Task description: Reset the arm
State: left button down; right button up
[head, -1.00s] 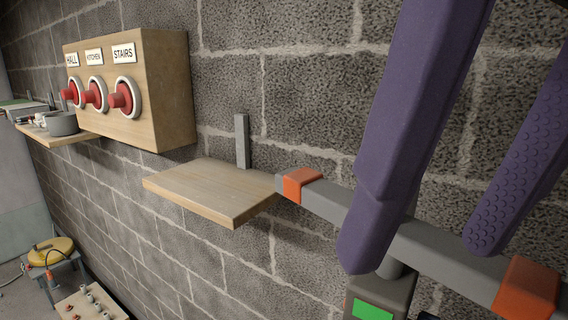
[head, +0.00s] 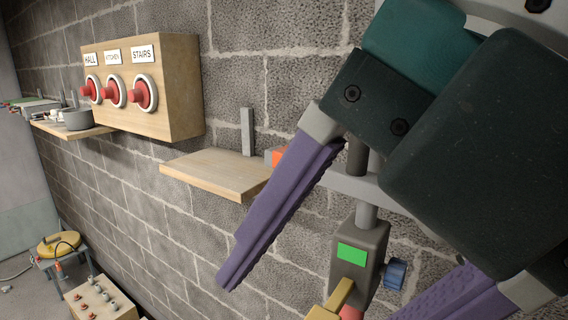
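My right gripper (head: 312,302) comes in from the upper right of the head view, with a dark green body and two purple fingers. The fingers are spread wide apart and point down to the left. One finger shows whole; the other is cut off at the bottom edge. The gripper is open, with nothing gripped between the fingers. A grey device with a green label (head: 352,254) shows in the gap between them and looks apart from both. My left gripper is not in view.
A bare wooden shelf (head: 215,172) is on the block wall left of the fingers. A wooden box with red knobs (head: 170,85) hangs farther left. Beyond it, a shelf holds a grey pot (head: 77,119). A yellow reel (head: 58,243) and a peg board (head: 98,298) stand low at left.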

jog(key=d+f+m+t, duration=0.25)
jog(key=f+m, duration=0.55)
jog(key=m, duration=0.7)
jog(key=s+d+f+m+h, duration=0.2)
jog(key=s+d+f+m, duration=0.2)
jog(key=d+m, duration=0.2)
jog(key=s+d+f+m+h, duration=0.3)
jog(key=s+d+f+m, duration=0.2)
jog(key=d+m, duration=0.2)
jog(key=shift+s+d+g, duration=0.25)
jog(key=shift+d+g, duration=0.2)
jog(key=shift+d, duration=0.5)
jog(key=shift+f, duration=0.1)
